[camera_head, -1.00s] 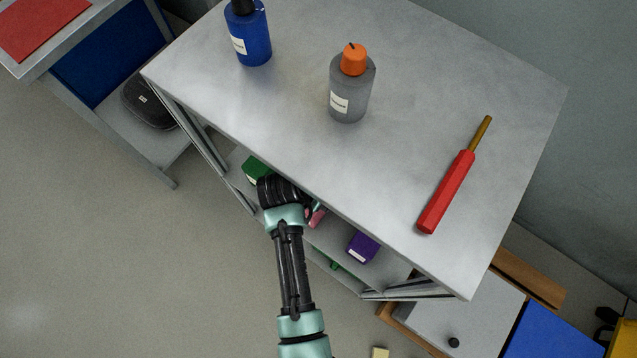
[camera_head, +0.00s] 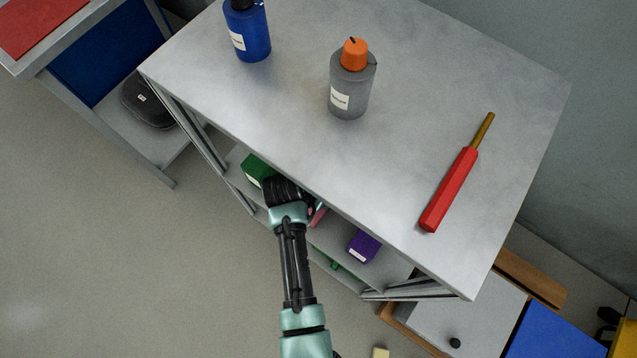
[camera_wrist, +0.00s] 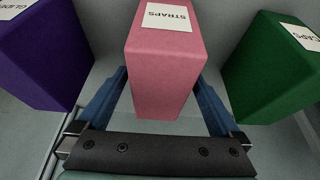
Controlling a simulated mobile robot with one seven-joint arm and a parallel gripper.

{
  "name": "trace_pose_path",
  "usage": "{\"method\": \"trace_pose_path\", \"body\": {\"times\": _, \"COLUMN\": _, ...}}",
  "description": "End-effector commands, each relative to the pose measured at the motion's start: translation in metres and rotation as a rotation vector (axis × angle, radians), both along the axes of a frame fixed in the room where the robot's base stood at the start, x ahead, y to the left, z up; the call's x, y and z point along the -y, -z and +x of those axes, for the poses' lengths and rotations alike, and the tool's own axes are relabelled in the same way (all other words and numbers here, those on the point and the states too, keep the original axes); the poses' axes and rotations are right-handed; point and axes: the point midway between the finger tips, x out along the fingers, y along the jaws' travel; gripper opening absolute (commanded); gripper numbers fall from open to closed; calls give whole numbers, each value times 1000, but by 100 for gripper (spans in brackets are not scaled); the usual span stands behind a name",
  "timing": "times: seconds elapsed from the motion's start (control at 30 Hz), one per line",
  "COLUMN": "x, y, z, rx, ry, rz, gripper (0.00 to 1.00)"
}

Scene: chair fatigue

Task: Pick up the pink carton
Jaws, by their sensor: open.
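The pink carton (camera_wrist: 165,75) stands in the middle of the wrist view, with a white label reading STRAPS. My gripper (camera_wrist: 162,80) is open, with one blue finger on each side of the carton. Whether the fingers touch it I cannot tell; their far ends are partly hidden by it. In the head view only a small strip of the pink carton (camera_head: 318,216) shows, beside my arm and under the tabletop's edge. There the fingers are hidden.
A purple box (camera_wrist: 45,55) and a green box (camera_wrist: 272,75) flank the carton on the shelf. The grey tabletop (camera_head: 420,80) overhangs this shelf. On it stand a blue bottle (camera_head: 250,38) and a grey bottle with orange cap (camera_head: 350,90); a red-handled tool (camera_head: 449,190) lies right.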

Motion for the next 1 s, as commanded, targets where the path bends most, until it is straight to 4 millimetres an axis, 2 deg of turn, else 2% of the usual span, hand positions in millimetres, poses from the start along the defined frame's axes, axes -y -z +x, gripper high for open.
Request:
{"method": "trace_pose_path", "body": {"times": 0.2, "x": 0, "y": 0, "z": 0, "rx": 0, "ry": 0, "rz": 0, "gripper": 100}}
{"method": "trace_pose_path", "body": {"times": 0.23, "x": 0, "y": 0, "z": 0, "rx": 0, "ry": 0, "rz": 0, "gripper": 96}}
{"method": "trace_pose_path", "body": {"times": 0.77, "x": 0, "y": 0, "z": 0, "rx": 0, "ry": 0, "rz": 0, "gripper": 1}}
{"method": "trace_pose_path", "body": {"times": 1.0, "x": 0, "y": -1, "z": 1, "rx": 2, "ry": 1, "rz": 0, "gripper": 0}}
